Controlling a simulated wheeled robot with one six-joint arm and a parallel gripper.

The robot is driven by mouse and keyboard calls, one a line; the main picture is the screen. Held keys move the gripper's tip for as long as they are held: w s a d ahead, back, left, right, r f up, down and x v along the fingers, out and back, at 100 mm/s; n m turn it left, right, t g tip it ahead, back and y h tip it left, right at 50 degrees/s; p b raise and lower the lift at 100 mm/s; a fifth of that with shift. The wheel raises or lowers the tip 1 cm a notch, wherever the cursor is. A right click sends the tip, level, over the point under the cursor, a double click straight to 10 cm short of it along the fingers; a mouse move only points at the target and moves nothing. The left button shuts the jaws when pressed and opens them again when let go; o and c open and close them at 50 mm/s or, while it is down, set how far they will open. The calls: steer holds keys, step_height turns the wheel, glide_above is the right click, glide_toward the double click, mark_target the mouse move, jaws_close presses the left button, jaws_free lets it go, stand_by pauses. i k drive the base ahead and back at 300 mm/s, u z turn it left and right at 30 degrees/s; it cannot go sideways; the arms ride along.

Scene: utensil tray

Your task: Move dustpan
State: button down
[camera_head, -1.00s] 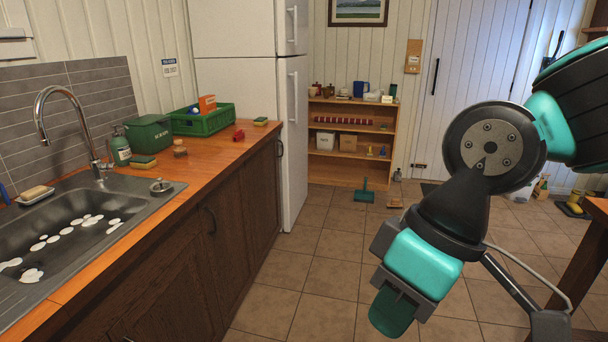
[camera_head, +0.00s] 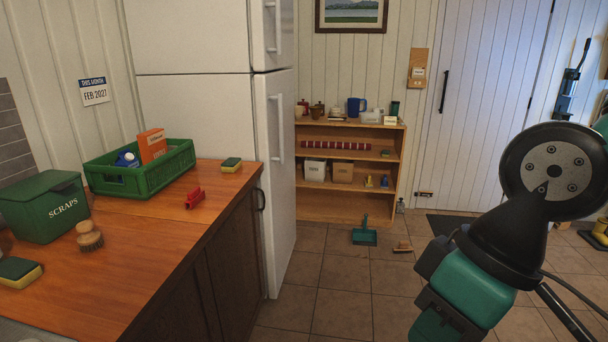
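The green dustpan (camera_head: 364,236) lies on the tiled floor in front of the low wooden shelf, its handle pointing up towards the shelf. My gripper (camera_head: 432,328) is at the lower right, much nearer the camera and well apart from the dustpan. Its fingers are cut off by the bottom edge, so their opening is hidden.
A wooden shelf (camera_head: 345,205) with mugs and boxes stands behind the dustpan. A white fridge (camera_head: 215,120) and a wooden counter (camera_head: 150,245) with a green crate (camera_head: 140,180) and a scraps bin (camera_head: 45,215) line the left. The floor between is clear.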

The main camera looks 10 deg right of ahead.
mark_target(365, 237)
steer(key=z, duration=0.25)
steer(key=i, duration=2)
steer(key=z, duration=0.3)
steer(key=i, duration=2.65)
steer(key=u, duration=0.05)
